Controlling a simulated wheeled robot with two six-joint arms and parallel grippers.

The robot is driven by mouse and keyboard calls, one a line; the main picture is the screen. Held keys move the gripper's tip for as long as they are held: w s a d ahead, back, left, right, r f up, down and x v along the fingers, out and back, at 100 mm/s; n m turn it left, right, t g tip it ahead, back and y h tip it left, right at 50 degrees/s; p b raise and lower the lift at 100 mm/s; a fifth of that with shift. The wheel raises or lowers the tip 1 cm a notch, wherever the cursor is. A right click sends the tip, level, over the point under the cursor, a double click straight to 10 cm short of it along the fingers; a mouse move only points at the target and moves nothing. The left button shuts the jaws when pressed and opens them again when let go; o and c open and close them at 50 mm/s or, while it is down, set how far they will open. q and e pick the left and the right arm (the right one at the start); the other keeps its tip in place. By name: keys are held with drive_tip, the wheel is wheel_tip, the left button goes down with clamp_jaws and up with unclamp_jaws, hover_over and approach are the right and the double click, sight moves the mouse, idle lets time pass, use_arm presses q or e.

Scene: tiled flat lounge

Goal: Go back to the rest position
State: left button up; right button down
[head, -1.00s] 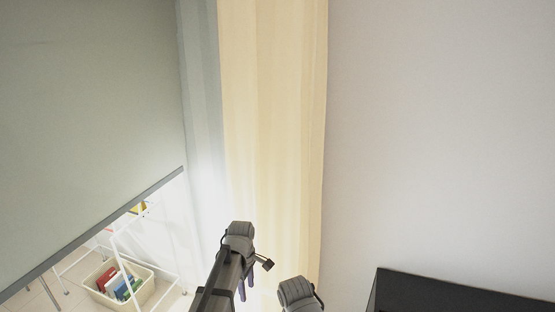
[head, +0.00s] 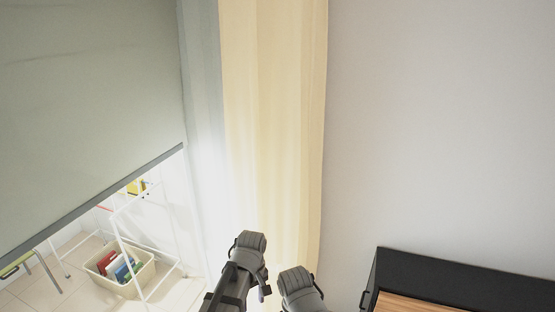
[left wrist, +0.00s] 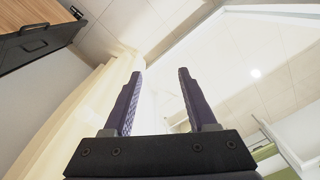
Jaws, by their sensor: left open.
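My left gripper (left wrist: 160,73) shows in the left wrist view with its two dark purple fingers well apart. Nothing is between them. Behind them are the pale curtain and a bright, washed-out area. In the head view, my grey and black arm parts rise from the bottom edge in front of the cream curtain (head: 270,120). The left fingers are not clear there. My right gripper's fingers do not show in either view.
A grey-green panel (head: 90,100) with a dark lower edge fills the upper left. Below it stand a white rack (head: 118,222) and a cream basket (head: 147,275) with colourful items. A black cabinet (head: 445,274) with a wood surface is at lower right, beside a bare wall.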

use_arm(q)
drive_tip(key=s+d+f+m+b, duration=0.1)
drive_tip(key=s+f+m+b, duration=0.6)
drive_tip(key=s+m, duration=0.3)
drive_tip(key=shift+s+f+m+y+b, duration=0.3)
drive_tip(key=shift+s+f+y, duration=0.1)
drive_tip(key=shift+s+f, duration=0.5)
drive_tip(key=shift+c, duration=0.6)
